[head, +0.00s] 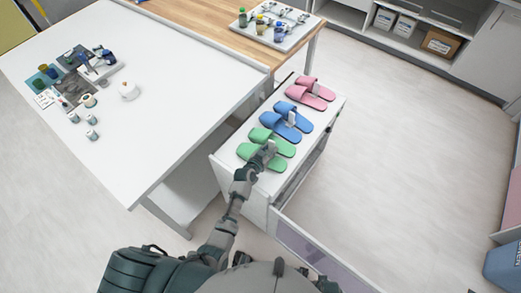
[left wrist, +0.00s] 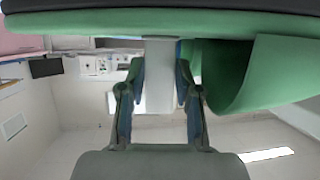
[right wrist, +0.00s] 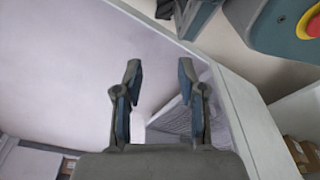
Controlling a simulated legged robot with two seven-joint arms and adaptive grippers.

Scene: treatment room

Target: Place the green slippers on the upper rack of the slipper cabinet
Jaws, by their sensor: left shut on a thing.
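The pair of green slippers (head: 251,153) is at the near end of the white slipper cabinet's top (head: 222,162). My left gripper (head: 266,153) reaches them from the front. I cannot tell whether the slippers touch the top. A drawer-like front (head: 310,248) of the cabinet stands pulled out, and the rack inside is mostly hidden in the head view. My right gripper (right wrist: 160,75) is open and empty near a pale panel and a grey ribbed surface.
Blue slippers (head: 287,122) and pink slippers (head: 311,92) stand behind the green pair on the cabinet top. A large white table (head: 150,140) with bottles and small items is at the left. The floor to the right (head: 400,170) is clear.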

